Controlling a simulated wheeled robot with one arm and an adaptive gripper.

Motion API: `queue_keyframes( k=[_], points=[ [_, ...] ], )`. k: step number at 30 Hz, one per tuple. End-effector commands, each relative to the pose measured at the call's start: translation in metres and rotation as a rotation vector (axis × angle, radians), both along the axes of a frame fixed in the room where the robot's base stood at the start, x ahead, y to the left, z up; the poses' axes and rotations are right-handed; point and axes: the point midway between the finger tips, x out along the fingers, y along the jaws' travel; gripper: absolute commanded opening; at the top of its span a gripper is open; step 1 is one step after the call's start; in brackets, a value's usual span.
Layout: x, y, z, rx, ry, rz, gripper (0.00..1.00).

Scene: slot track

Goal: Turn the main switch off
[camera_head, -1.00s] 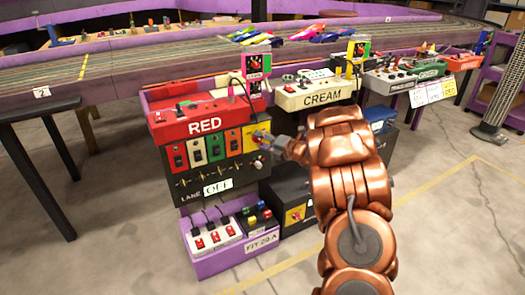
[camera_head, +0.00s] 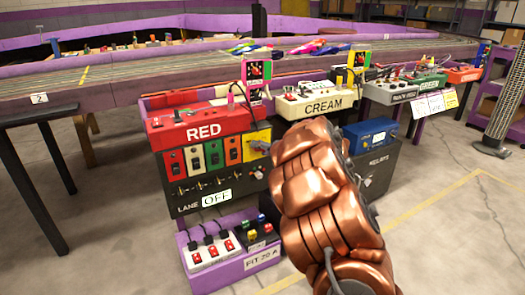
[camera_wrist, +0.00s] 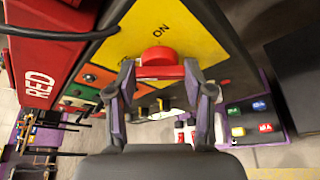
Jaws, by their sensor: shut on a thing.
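The main switch is a red rotary knob (camera_wrist: 158,57) on a yellow plate (camera_wrist: 185,28), with the word ON printed beside it. In the head view the yellow plate (camera_head: 257,136) is at the right end of the RED control panel. My gripper (camera_wrist: 160,76) has a finger on each side of the knob's red handle and is shut on it. In the head view my gripper (camera_head: 258,147) is small against the plate and mostly hides the knob. The knob's exact angle is hard to tell.
The RED panel (camera_head: 203,132) has several coloured switches and a LANE OFF card (camera_head: 216,198). Below are a purple tray (camera_head: 240,275) and plug strip (camera_head: 213,252). The CREAM box (camera_head: 322,106) and a blue unit (camera_head: 371,134) are to the right. A black cable (camera_wrist: 60,34) crosses near the plate.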

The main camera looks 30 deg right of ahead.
Motion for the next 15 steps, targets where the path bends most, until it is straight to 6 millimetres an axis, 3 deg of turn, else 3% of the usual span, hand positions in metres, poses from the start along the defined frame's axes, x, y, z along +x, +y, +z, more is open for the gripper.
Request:
queue_keyframes(
  k=[7,8,15],
  points=[
    [0.0001,0.0005,-0.0013,-0.001,0.002,0.001,0.17],
    [-0.0001,0.0005,-0.0013,0.000,0.002,0.001,0.54],
    [0.0000,0.0003,-0.0006,0.000,0.001,0.001,0.77]
  ],
)
